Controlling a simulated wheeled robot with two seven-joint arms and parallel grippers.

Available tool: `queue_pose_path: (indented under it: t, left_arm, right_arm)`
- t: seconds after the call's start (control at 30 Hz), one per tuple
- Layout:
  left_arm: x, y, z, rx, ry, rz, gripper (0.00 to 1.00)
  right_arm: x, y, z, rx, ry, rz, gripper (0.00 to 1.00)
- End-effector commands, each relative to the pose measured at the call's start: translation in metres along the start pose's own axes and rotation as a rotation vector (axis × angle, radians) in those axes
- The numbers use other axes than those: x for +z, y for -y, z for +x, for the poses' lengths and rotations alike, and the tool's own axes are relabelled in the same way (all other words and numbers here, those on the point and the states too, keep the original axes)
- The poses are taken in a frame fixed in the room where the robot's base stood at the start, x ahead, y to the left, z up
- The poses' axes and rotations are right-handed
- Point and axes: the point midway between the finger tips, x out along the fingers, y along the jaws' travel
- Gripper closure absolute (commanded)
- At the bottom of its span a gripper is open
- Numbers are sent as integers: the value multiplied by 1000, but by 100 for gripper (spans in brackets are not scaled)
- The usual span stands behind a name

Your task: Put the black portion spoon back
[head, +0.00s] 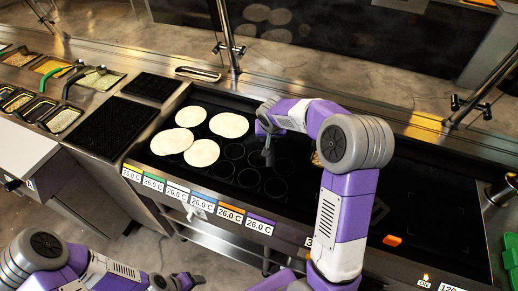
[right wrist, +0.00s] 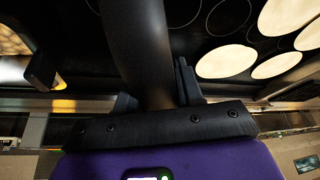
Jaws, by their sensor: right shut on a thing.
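My right gripper (head: 266,140) is above the griddle (head: 290,205), to the right of the tortillas. In the right wrist view its two fingers (right wrist: 157,95) are shut on a thick black handle (right wrist: 138,40), which I take for the black portion spoon. The handle runs up out of that picture, so its far end is hidden there. In the head view the spoon is hard to tell from the dark gripper and griddle. My left gripper (head: 184,281) is low at the bottom edge, away from the griddle, and too small to read.
Several pale tortillas (head: 201,153) lie on the griddle's left part. Food pans stand at the far left, with a green-handled utensil (head: 64,70) and a black-handled one (head: 75,82). A black grate (head: 110,127) lies between. Posts (head: 228,40) rise behind the griddle.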

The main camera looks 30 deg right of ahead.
Motion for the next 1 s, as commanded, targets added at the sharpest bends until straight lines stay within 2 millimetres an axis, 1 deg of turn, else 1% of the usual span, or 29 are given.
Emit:
queue_pose_path:
  t: [0.03,0.1,0.17,0.4,0.5,0.67,0.8,0.9,1.0]
  left_arm:
    - [-1,4,9,0,0,0,34]
    - [-1,5,12,0,-1,0,34]
    - [-1,5,14,0,-1,0,34]
    - [-2,8,21,0,-2,0,34]
    - [-2,8,23,0,-2,0,34]
    - [-2,9,24,0,-2,0,34]
    - [-2,11,29,0,-2,0,34]
    - [-2,11,31,0,-2,0,34]
    - [-2,11,30,0,-2,0,34]
  right_arm:
    - [4,0,9,0,-1,0,93]
    - [5,0,12,-1,-1,0,93]
    - [7,0,17,0,0,0,93]
    - [25,0,56,1,3,-2,93]
    - [29,0,66,0,1,-1,93]
    - [33,0,76,0,0,-1,93]
    - [42,0,95,1,2,-1,93]
    - [46,0,105,0,1,-1,93]
    - [45,0,105,0,-1,0,93]
